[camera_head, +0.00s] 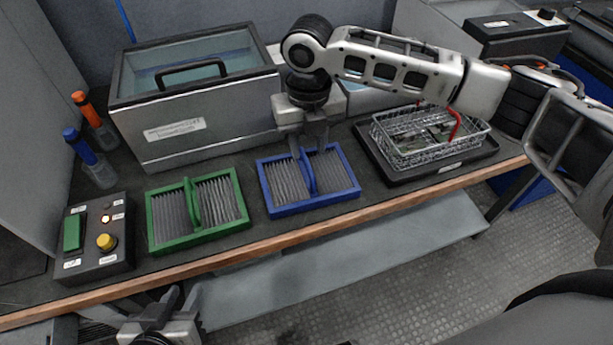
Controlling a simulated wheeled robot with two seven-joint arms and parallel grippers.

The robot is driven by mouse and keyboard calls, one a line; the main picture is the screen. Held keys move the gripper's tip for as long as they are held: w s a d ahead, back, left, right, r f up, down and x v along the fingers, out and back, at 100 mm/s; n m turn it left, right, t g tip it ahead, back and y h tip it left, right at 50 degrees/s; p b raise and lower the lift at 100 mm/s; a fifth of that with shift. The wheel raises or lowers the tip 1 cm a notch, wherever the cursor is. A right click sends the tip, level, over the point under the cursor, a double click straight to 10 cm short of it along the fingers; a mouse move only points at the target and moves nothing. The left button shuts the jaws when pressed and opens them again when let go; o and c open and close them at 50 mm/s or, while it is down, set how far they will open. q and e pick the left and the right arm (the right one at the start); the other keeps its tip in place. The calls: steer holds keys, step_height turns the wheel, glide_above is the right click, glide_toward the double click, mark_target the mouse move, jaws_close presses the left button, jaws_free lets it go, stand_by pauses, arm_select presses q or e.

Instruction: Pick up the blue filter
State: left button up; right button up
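The blue filter (341,190) is a flat, blue-framed panel with grey pleats and an upright blue handle across its middle. It lies on the dark bench top. My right gripper (309,153) points down over it, with its fingertips apart on either side of the top of the handle. No firm grip on the handle shows, and the gripper hides part of the filter's far edge. My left gripper (181,294) is low at the bottom of the view, in front of the bench edge, away from the filter. Its fingers look apart and empty.
A green filter (240,190) lies left of the blue one. A control box (94,262) with buttons is at far left. A lidded tank (215,125) stands behind the filters. A wire basket (400,160) in a black tray (465,165) is at right. Two bottles (96,172) (101,133) stand at left.

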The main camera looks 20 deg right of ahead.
mark_target(306, 161)
steer(key=shift+w+f, duration=0.2)
steer(key=shift+f, duration=1.6)
steer(key=shift+w+f, duration=0.2)
steer(key=shift+f, duration=1.55)
jaws_close()
